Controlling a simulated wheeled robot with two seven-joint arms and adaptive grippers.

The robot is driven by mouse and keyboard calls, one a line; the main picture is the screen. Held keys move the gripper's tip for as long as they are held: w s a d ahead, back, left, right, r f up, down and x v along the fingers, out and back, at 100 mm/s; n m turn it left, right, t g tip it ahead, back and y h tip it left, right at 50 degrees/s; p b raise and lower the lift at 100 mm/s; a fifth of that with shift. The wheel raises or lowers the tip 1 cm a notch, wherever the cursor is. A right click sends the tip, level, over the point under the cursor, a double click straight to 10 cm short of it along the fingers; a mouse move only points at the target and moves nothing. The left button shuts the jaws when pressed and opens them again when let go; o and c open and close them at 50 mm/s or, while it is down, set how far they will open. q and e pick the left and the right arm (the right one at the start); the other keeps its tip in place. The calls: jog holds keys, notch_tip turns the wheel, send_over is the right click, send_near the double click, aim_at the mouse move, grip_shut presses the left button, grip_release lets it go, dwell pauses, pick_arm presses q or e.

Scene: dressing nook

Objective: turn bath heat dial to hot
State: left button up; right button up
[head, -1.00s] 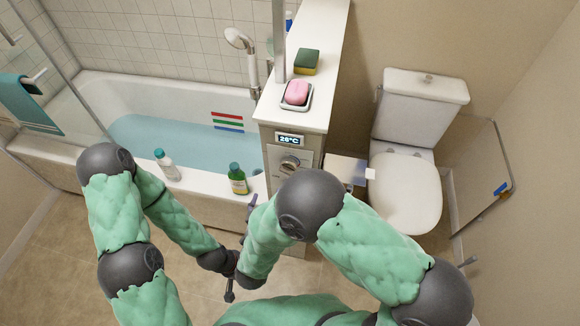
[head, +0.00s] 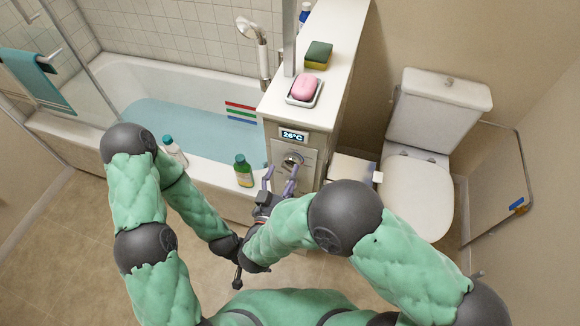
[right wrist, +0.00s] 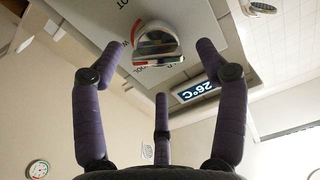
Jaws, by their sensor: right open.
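The bath heat dial (head: 292,160) is a round metal knob on the grey panel at the end of the bath, below a display (head: 292,136) that seems to read 26°C. My right gripper (head: 281,171) is open, its purple fingers pointing up at the dial. In the right wrist view the dial (right wrist: 157,42) lies beyond and between the open fingertips (right wrist: 158,52), with no clear contact. Parts of the HOT and COOL lettering and a red mark show around it. My left gripper (head: 238,281) is low in the head view, a small dark shape; its jaws cannot be made out.
A green bottle (head: 243,171) and a white bottle (head: 174,151) stand on the bath's rim left of my right gripper. Pink soap in a dish (head: 303,91) and a sponge (head: 318,54) lie on the ledge above. A toilet (head: 418,194) stands to the right.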

aim_at(288, 170)
jog(key=shift+b+x, duration=0.3)
jog(key=shift+x, duration=1.55)
jog(key=c, duration=1.1)
